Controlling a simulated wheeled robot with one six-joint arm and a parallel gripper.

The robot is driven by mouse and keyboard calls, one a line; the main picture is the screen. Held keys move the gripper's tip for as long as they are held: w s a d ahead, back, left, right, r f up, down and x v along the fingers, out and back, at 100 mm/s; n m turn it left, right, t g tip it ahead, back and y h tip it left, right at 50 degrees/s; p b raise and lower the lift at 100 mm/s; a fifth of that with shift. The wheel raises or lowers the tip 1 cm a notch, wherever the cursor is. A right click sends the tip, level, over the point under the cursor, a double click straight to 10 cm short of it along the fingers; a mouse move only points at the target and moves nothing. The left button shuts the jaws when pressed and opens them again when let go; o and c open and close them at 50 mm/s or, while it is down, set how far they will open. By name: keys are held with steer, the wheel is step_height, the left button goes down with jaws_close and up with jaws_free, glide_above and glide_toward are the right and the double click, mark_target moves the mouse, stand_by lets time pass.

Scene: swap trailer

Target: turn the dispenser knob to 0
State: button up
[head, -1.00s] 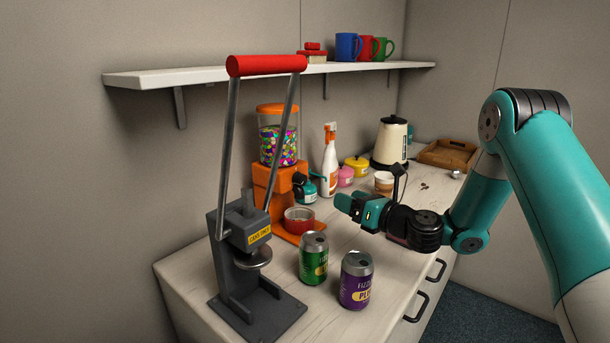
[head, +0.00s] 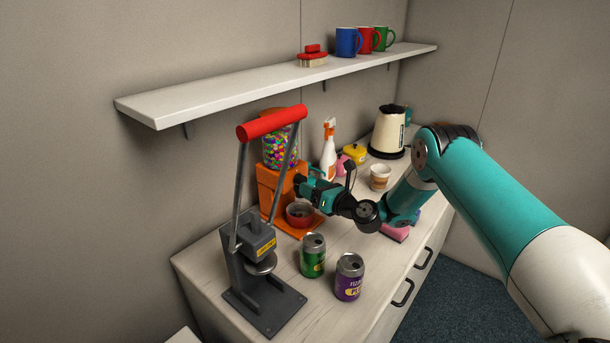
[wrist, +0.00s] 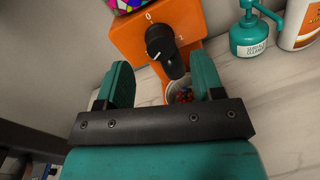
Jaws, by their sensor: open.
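The orange dispenser (head: 267,187) with its clear jar of coloured candy (head: 279,150) stands on the counter behind the can press. In the wrist view the orange dispenser body (wrist: 126,40) shows a black knob (wrist: 163,48) with the marks 0 and 1 beside it. Which mark the knob points to I cannot tell for sure. My gripper (wrist: 163,85) is open and empty, its teal fingers on either side just short of the knob. In the head view my gripper (head: 300,186) is close to the dispenser's front and hides the knob. A red bowl (head: 300,214) sits below the spout.
A can press (head: 262,270) with a red handle stands at front left. A green can (head: 313,256) and a purple can (head: 349,277) stand in front of the dispenser. A teal pump bottle (wrist: 249,36) is beside it. The shelf (head: 270,85) runs above.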

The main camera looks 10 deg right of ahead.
mark_target(301, 180)
steer(key=shift+p+x, duration=0.35)
steer(key=shift+x, duration=1.5)
steer(key=c, duration=0.9)
steer(key=n+b, duration=0.4)
steer(key=b, duration=0.2)
steer(key=shift+n, duration=0.3)
steer(key=o, duration=0.9)
